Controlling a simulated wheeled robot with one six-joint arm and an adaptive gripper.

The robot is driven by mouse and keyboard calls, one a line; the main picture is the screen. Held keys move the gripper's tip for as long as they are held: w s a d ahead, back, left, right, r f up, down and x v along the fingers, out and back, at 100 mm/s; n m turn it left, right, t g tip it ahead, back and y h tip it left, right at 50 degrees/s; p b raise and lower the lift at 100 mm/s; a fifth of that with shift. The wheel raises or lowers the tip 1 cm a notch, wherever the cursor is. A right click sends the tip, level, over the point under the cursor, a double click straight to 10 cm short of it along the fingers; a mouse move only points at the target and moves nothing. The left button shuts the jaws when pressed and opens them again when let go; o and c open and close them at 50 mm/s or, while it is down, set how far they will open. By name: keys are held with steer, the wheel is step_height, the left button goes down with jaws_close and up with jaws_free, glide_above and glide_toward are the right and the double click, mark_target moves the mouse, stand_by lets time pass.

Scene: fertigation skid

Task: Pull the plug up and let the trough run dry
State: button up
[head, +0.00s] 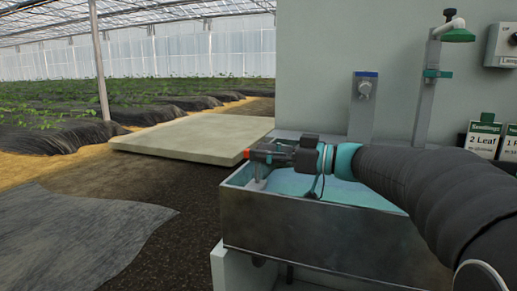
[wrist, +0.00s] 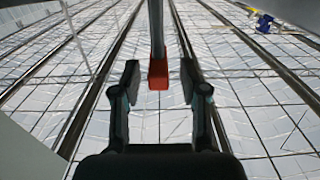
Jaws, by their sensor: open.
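The trough (head: 320,235) is a grey metal box in the head view, with blue-green water (head: 350,190) inside. My gripper (head: 264,155) is level above its left end, pointing left. A small red piece (head: 247,154) shows at the fingertips, and a pale upright post (head: 258,179) stands below in the trough; this looks like the plug and its handle. In the wrist view, the red end (wrist: 158,76) of a grey bar lies between the open fingers of my gripper (wrist: 160,84), with a gap on each side. The plug's lower end is hidden.
A wall behind carries a blue-topped fitting (head: 366,87), a green-headed pipe (head: 430,75) and a control box (head: 503,45). Label cards (head: 484,138) stand at the right. A pale slab (head: 190,138) and open dark ground lie to the left.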

steer(key=shift+x, duration=0.9)
